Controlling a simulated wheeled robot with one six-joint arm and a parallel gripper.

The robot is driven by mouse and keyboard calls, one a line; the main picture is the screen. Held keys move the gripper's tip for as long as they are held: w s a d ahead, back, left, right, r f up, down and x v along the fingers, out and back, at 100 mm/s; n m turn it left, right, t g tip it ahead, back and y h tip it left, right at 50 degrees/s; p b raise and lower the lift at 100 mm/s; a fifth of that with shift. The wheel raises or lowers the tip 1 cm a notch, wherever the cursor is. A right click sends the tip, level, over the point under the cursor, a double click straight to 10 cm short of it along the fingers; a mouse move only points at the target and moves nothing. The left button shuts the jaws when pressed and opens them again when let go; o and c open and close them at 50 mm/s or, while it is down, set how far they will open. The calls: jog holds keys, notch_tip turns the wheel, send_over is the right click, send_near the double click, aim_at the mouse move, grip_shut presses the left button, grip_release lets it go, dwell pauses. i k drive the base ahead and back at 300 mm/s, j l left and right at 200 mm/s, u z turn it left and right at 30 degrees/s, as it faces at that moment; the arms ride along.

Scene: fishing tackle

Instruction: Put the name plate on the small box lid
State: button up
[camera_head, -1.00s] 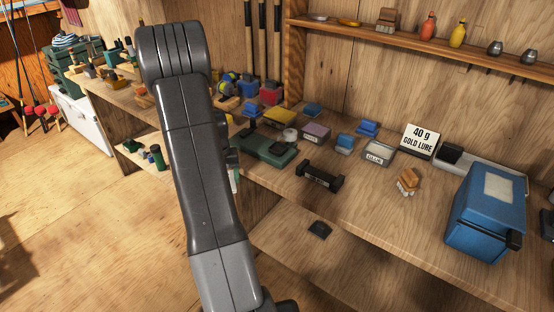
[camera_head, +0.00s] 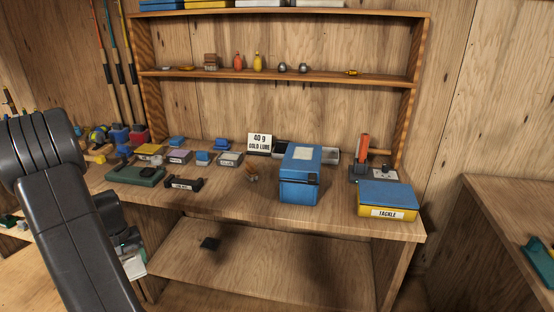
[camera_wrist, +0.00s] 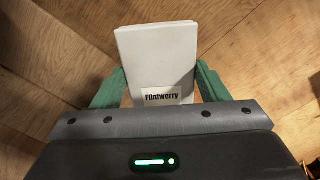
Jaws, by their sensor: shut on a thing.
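My gripper (camera_wrist: 158,88) has green fingers and is shut on a white name plate (camera_wrist: 157,50) with a small label reading "Flintwerry". In the head view my gripper hangs low at the left, in front of the bench, largely hidden by my arm, with a pale bit of the plate (camera_head: 133,265) showing. A blue box (camera_head: 300,190) with a pale patch on its lid stands mid-bench. A yellow box with a blue lid (camera_head: 388,193), labelled "TACKLE", stands at the right end. Several smaller boxes, such as a grey one (camera_head: 230,159), stand further left. I cannot tell which is the small box.
A black holder (camera_head: 183,184), a green case (camera_head: 135,175) and an orange-handled tool (camera_head: 364,150) are also there. The bench's front strip is mostly clear. A lower shelf (camera_head: 260,260) lies beneath.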

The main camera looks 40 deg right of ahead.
aim_at(303, 154)
jog(key=k+z, duration=0.1)
jog(key=z, duration=1.25)
jog(key=j+z, duration=0.2)
jog(key=j, duration=0.65)
jog(key=j+z, duration=0.15)
jog(key=j, duration=0.7)
jog(key=k, duration=0.05)
